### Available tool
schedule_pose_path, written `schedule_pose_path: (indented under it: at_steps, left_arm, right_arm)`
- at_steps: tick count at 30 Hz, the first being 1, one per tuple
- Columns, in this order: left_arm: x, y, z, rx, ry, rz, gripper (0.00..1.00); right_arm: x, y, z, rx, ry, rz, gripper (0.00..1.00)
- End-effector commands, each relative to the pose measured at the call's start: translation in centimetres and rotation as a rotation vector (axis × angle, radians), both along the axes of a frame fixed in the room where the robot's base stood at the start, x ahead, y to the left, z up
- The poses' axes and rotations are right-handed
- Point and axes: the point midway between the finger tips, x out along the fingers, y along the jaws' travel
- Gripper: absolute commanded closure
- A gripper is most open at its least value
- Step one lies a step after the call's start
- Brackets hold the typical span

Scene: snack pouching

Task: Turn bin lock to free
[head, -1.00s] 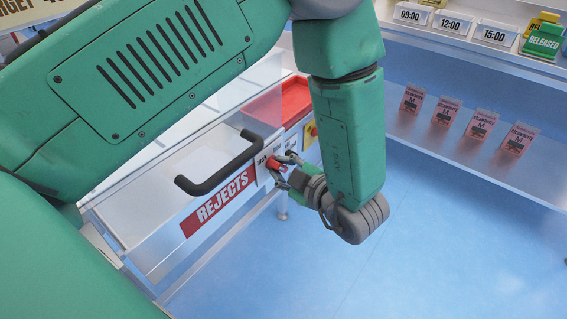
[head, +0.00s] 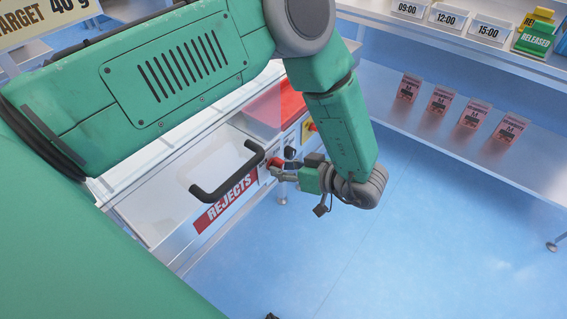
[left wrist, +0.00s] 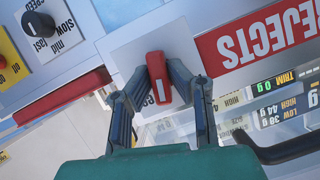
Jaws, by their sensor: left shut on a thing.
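The bin lock is a red knob with a white line, on a pale plate beside the red REJECTS label (head: 225,203). It shows as a small red spot in the head view (head: 274,162) and large in the left wrist view (left wrist: 158,78). There it points nearly straight up and down the picture. My left gripper (head: 279,169) is shut on the knob, one finger on each side. The plate's lettering is partly hidden by the fingers.
A black bin handle (head: 228,176) stands out just left of the lock. A shelf with several pink pouches (head: 470,115) is at right. The blue floor is clear.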

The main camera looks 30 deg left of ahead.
Motion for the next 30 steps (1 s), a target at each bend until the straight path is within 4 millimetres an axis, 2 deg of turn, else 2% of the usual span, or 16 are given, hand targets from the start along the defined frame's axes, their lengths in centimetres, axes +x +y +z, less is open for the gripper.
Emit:
schedule_pose_path:
  at_steps: [1, 15, 30]
  left_arm:
    - [0.21, 0.48, 0.17, 0.012, 0.038, 0.006, 1.00]
    - [0.44, 0.47, -0.04, 0.041, 0.418, 0.006, 1.00]
    - [0.58, 0.43, 0.04, 0.054, 0.568, 0.003, 1.00]
  right_arm:
    - [0.00, 0.00, 0.21, 0.000, 0.000, 0.000, 0.60]
    - [0.00, 0.00, -0.16, 0.000, 0.000, 0.000, 0.60]
    - [0.00, 0.00, -0.52, 0.000, 0.000, 0.000, 0.60]
